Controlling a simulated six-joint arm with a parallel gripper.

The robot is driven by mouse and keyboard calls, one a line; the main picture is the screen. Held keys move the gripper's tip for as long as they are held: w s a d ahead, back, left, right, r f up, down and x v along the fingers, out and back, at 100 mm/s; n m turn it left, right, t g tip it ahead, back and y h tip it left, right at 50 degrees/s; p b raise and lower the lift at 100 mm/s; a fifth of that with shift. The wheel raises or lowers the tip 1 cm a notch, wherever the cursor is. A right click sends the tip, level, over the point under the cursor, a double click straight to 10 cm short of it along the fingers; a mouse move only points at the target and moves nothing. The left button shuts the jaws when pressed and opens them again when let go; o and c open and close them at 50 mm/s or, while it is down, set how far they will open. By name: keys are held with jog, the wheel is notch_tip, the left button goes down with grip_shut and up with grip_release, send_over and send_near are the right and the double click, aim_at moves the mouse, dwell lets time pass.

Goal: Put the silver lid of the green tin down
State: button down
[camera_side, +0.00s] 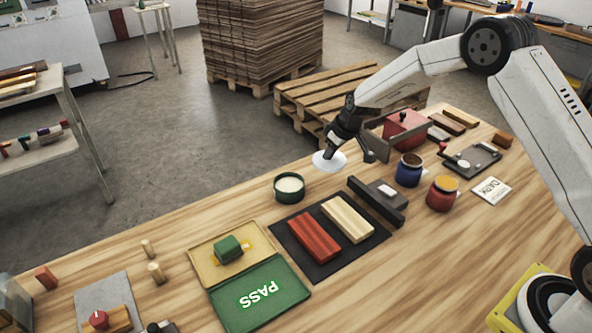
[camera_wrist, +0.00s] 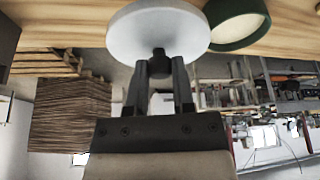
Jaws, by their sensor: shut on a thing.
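The silver lid (camera_side: 329,161) is a pale round disc, held up in the air above the table's far edge. My gripper (camera_side: 338,138) is shut on the lid's dark knob, and the wrist view shows the two fingers (camera_wrist: 160,75) around that knob under the lid (camera_wrist: 158,32). The green tin (camera_side: 289,188) stands open on the table with pale contents, to the lower left of the lid in the side view. In the wrist view the tin (camera_wrist: 236,30) is at the upper right, close beside the lid in the picture.
A black mat (camera_side: 350,254) holds a red block (camera_side: 314,236) and a cream block (camera_side: 347,220). A green PASS tray (camera_side: 262,295) lies to its left. Blue (camera_side: 409,170) and red (camera_side: 442,193) pots stand at right. Bare wood lies left of the tin.

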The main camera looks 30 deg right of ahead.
send_near(316, 174)
jog(key=shift+w+a+f, duration=0.35)
jog(key=shift+w+f, duration=0.45)
jog(key=shift+w, duration=0.05)
jog(key=shift+w+f, duration=0.3)
jog(key=shift+f, duration=1.55)
jog(key=shift+f, duration=0.2)
jog(key=shift+c, duration=2.4)
grip_release()
jog(key=shift+r, duration=0.25)
